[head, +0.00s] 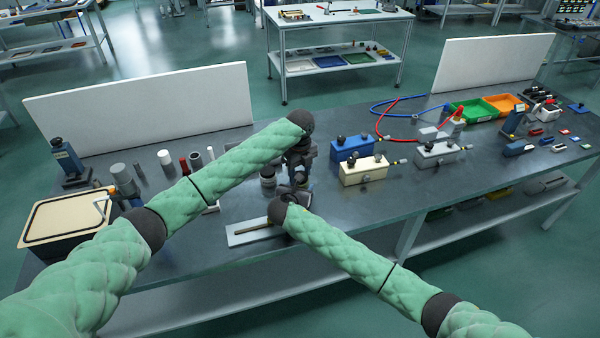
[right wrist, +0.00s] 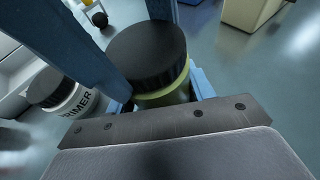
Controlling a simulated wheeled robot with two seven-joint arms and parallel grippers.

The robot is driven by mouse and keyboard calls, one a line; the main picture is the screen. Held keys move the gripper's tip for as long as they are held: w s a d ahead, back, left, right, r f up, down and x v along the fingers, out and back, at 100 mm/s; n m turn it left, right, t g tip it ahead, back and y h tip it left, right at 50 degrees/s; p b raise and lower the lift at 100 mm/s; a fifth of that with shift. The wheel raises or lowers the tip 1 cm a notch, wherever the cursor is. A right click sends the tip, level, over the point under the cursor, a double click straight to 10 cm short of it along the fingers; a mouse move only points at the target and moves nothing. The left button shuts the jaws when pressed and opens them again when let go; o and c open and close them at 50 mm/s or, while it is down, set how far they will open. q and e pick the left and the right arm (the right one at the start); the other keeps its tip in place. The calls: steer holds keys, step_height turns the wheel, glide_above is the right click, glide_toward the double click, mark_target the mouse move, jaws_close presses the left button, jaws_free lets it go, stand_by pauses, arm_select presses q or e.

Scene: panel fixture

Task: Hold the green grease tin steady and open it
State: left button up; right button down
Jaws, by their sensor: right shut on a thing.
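The green grease tin (right wrist: 165,97) has a wide black ribbed lid (right wrist: 148,50) and a yellow-green body. My right gripper (head: 290,192) is shut on the tin's body at the table's front part. In the right wrist view its light blue finger parts show on both sides of the body, below the lid. The lid sits on the tin. My left gripper (head: 298,160) is above and close to the right one. Dark blue bars stand by the lid in the right wrist view; whether they grip it I cannot tell. In the head view the grippers hide the tin.
A jar marked PRIMER (right wrist: 62,97) stands beside the tin. A light plate with a rod (head: 248,232) lies in front. Cream (head: 362,171) and blue (head: 350,149) boxes stand to the right. Several cylinders and a cream-topped bin (head: 62,222) are at left.

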arm_select(q)
steer(key=shift+n, duration=0.9)
steer(key=o, duration=1.1)
steer(key=shift+r, duration=0.1)
